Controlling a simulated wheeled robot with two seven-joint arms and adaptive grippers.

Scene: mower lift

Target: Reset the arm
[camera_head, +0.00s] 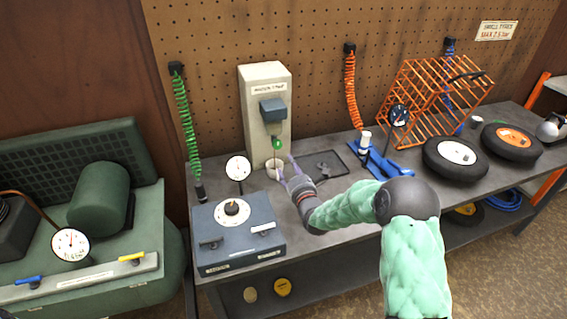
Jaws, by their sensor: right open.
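My right arm, in a pale green sleeve, comes in from the lower right and reaches left over the workbench (345,228). My right gripper (285,168) is open, with its thin fingers pointing toward the back at the foot of the grey upright box (265,95). A small white round item (273,165) sits right by the fingertips; I cannot tell whether they touch it. A green knob-like part (277,143) is just above. Nothing shows held between the fingers. My left gripper is not in view.
A blue-grey box with a dial (235,230) and a gauge (238,168) are left of the gripper. A dark tray (335,158), a blue tool (385,165), an orange cage (430,95) and two wheels (455,158) (512,141) lie to the right. A green machine (105,225) stands at left.

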